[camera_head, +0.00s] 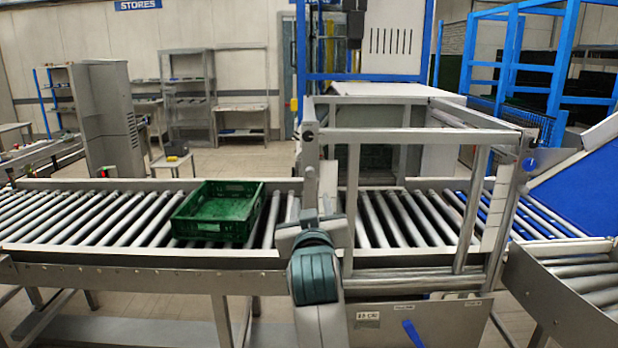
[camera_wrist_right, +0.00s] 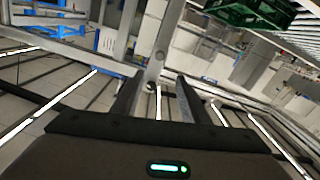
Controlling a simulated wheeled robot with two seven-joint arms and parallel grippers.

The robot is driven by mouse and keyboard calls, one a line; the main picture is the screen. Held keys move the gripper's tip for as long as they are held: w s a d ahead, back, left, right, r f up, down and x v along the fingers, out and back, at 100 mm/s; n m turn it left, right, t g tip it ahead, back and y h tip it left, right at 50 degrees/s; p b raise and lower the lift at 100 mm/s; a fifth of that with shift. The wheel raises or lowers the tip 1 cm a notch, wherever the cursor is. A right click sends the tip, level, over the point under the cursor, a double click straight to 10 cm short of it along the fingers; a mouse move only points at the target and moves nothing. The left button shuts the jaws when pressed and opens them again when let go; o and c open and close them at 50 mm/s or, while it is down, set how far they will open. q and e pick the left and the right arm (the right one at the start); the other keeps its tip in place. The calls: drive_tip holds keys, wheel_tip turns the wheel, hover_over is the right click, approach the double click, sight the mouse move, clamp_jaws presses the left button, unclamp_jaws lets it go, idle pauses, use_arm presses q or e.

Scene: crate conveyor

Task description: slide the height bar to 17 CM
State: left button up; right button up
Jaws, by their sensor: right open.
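A metal frame (camera_head: 352,205) stands over the roller conveyor. A horizontal grey bar (camera_head: 415,137) crosses its near side high up, between the left post (camera_head: 309,165) and the right side. A pale strip (camera_head: 490,228), possibly a scale, runs down the right post; its marks are too small to read. A small label (camera_head: 367,316) on the panel below ends in "CM"; its number is unclear. My right gripper (camera_head: 310,214) is near the foot of the left post, largely hidden by my wrist. In the right wrist view the gripper (camera_wrist_right: 158,88) is open and empty, with grey metalwork beyond its fingers.
A green crate (camera_head: 218,212) sits on the rollers left of the frame. Rollers inside the frame are clear. A blue chute (camera_head: 585,190) stands at right.

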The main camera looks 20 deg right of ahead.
sight(310, 174)
drive_tip(key=p+x, duration=0.6)
drive_tip(key=x, duration=1.1)
drive_tip(key=shift+w+f, duration=0.1)
drive_tip(key=shift+w, duration=0.1)
clamp_jaws()
drive_tip(key=shift+f, duration=0.15)
